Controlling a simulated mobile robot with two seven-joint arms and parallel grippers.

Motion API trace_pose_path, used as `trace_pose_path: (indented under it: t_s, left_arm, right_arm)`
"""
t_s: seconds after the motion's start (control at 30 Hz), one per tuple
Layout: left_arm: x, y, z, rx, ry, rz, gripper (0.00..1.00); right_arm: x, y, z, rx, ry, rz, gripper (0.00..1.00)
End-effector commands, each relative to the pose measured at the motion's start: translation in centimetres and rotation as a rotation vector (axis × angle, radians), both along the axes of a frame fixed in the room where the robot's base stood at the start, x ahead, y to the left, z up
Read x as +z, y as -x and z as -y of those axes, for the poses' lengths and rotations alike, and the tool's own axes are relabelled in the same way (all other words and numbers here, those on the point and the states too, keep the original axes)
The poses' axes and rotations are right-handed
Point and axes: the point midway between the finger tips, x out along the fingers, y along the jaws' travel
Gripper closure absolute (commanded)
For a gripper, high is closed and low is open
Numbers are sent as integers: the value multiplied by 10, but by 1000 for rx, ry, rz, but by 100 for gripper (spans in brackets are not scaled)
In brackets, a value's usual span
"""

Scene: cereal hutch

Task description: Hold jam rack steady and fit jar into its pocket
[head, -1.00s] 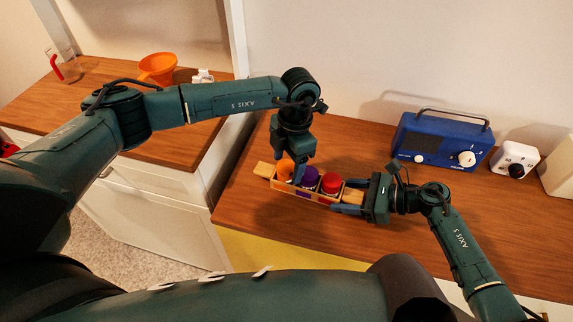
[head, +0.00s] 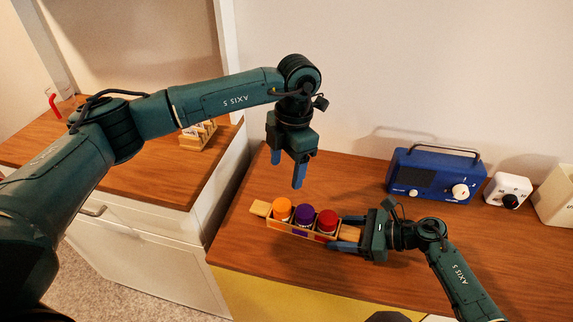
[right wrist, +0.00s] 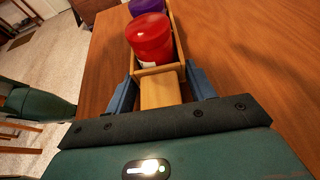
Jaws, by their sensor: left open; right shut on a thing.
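The wooden jam rack (head: 262,225) sits on the brown counter with a tab handle at each end. Three jars stand upright in its pockets: an orange-lidded jar (head: 282,210) at the left, a purple-lidded jar (head: 304,215) in the middle and a red-lidded jar (head: 327,221) at the right. My right gripper (head: 348,232) is shut on the rack's right handle, which also shows between the fingers in the right wrist view (right wrist: 160,90). My left gripper (head: 287,174) is open and empty, above and behind the rack, apart from the jars.
A blue radio (head: 433,174), a white device with a black knob (head: 508,190) and a cream box (head: 556,195) stand along the wall at the right. Another wooden rack (head: 198,135) is on the left counter. The counter behind the rack is clear.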

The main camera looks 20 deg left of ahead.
Motion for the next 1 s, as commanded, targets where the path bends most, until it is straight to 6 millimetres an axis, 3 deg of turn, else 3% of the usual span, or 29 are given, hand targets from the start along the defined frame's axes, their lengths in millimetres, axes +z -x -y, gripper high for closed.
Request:
trace_pose_path:
  t_s: [0.37,0.4,0.6,0.7,1.0]
  left_arm:
    - [0,0,0,0,0,0,35]
    - [0,0,0,0,0,0,35]
    - [0,0,0,0,0,0,35]
    - [0,0,0,0,0,0,35]
    - [0,0,0,0,0,0,35]
  right_arm:
    - [1,-1,0,-1,-1,1,71]
    - [1,-1,0,-1,-1,0,43]
    - [0,0,0,-1,0,0,26]
    - [0,0,0,-1,0,0,20]
    - [1,0,7,-2,3,1,20]
